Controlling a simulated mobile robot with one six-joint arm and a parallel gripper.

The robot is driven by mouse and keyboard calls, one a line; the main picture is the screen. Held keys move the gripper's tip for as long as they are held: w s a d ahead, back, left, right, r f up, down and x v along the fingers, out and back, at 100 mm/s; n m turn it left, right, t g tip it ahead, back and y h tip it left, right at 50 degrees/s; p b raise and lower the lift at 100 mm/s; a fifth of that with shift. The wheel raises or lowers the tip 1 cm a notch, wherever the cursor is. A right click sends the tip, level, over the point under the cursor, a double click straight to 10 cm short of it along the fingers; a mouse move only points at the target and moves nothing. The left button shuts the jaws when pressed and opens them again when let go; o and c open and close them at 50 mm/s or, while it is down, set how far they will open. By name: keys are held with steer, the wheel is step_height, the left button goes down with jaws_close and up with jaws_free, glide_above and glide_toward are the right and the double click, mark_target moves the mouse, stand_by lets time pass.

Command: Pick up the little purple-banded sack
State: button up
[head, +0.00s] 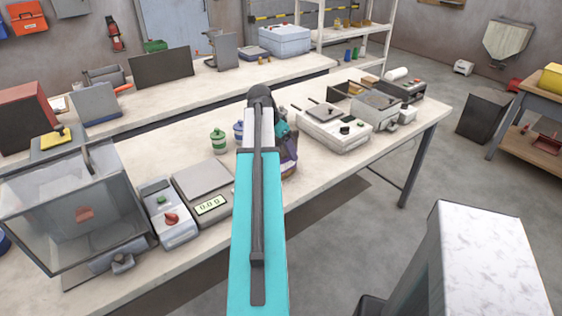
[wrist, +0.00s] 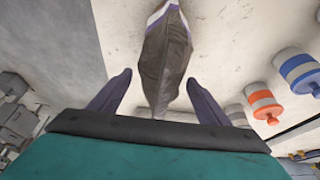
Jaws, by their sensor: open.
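The purple-banded sack (wrist: 166,58) stands out in the wrist view as a dark grey-brown pouch, with a purple and white band at its upper end. Its narrow lower end reaches down between the two fingers of my gripper (wrist: 159,77). The fingers are apart, one on each side of the sack, with gaps showing on both sides. In the head view my arm hides most of the gripper and sack; a purple and brown part shows just right of the arm above the bench.
On the bench (head: 330,178), a green-banded jar (head: 218,141) and a blue-banded jar (head: 238,131) stand left of my arm. An orange-banded jar (wrist: 263,103) is right of the gripper. A scale (head: 203,185) and a sealer-like machine (head: 333,126) flank the arm.

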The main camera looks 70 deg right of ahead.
steer(key=c, duration=1.6)
steer(key=shift+r, duration=0.1)
steer(key=shift+d+r+b, duration=0.1)
steer(key=shift+r+b, duration=0.55)
steer(key=shift+r, duration=1.05)
steer(key=s+a+r+b, duration=0.1)
steer(key=s+a+b, duration=0.2)
steer(key=s+a, duration=0.6)
steer(key=a, duration=0.4)
steer(key=shift+s+r, duration=0.2)
steer(key=shift+s, duration=0.15)
